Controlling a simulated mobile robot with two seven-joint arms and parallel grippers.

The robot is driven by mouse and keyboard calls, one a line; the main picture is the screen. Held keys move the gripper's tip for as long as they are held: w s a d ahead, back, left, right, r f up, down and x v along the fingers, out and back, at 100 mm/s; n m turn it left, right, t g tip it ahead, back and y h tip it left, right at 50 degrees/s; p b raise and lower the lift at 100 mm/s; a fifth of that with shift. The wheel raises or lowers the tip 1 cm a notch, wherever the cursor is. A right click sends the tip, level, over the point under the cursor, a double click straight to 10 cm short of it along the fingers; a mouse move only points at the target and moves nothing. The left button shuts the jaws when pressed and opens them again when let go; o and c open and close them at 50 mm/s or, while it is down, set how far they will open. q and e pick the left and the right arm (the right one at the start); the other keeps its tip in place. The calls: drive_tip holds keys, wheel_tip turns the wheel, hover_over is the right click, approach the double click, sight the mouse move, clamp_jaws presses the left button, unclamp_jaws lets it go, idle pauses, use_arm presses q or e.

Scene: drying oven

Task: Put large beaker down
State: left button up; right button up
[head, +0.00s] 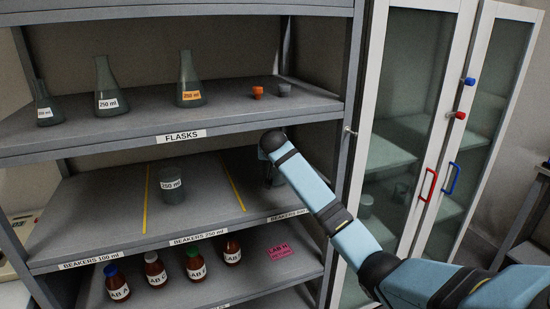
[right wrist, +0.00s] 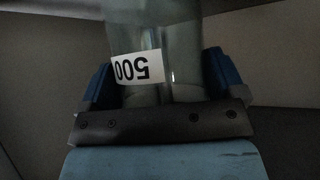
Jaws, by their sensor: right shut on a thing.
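The large beaker (right wrist: 187,45), clear glass with a white label reading 500, fills the middle of the right wrist view and appears upside down there. My right gripper (right wrist: 165,90) is shut on it, with a blue finger on each side of the glass. In the head view my right gripper (head: 272,172) reaches into the right-hand section of the middle shelf, and the arm mostly hides the beaker. Whether its base touches the shelf cannot be told. My left gripper is not in view.
A 250 ml beaker (head: 172,186) stands in the middle section, between yellow divider lines (head: 233,187). Flasks (head: 188,80) and small stoppers (head: 257,92) are on the shelf above. Several capped bottles (head: 195,264) stand below. A glass-door cabinet (head: 353,150) stands at the right.

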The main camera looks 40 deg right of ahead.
drive_tip(key=shift+f, duration=0.3)
drive_tip(key=o, duration=1)
drive_tip(key=shift+f, duration=0.15)
drive_tip(key=shift+r, duration=0.2)
drive_tip(key=v, duration=1.2)
